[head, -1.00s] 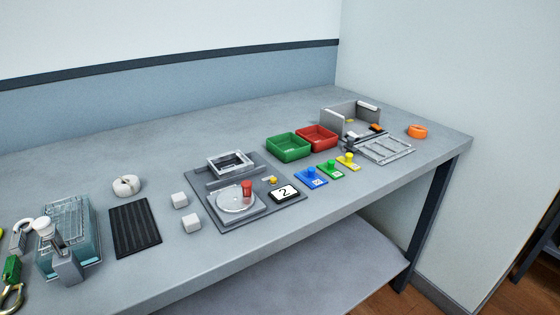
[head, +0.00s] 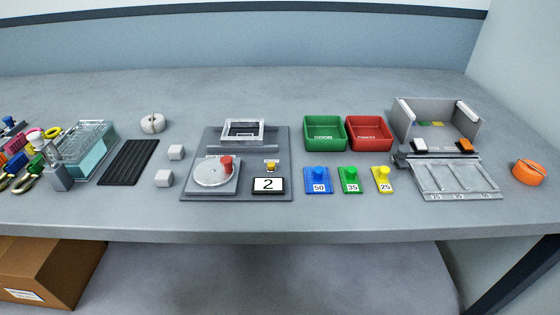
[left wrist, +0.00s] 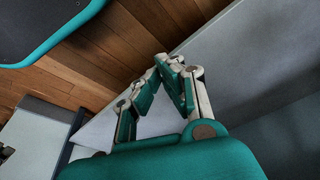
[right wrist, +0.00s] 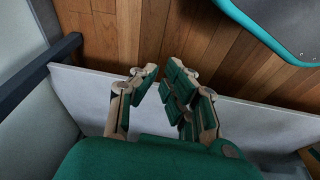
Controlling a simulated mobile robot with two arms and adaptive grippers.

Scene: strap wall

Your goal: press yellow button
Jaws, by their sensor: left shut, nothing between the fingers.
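A small yellow button (head: 270,168) sits on the grey panel (head: 283,146) in the head view, just above a white display reading 2 (head: 268,185). Another yellow piece with a round knob (head: 382,178) stands further right, marked 25, beside a green one marked 35 (head: 349,180) and a blue one marked 50 (head: 318,180). Neither gripper shows in the head view. My left gripper (left wrist: 167,64) is shut and empty in the left wrist view. My right gripper (right wrist: 164,68) holds nothing in the right wrist view; its fingertips are close together, and whether they touch is unclear.
The panel also has a round dial with a red knob (head: 226,164) and a raised frame (head: 243,132). Green (head: 325,134) and red (head: 369,133) bins stand behind the coloured pieces. The front table strip is clear.

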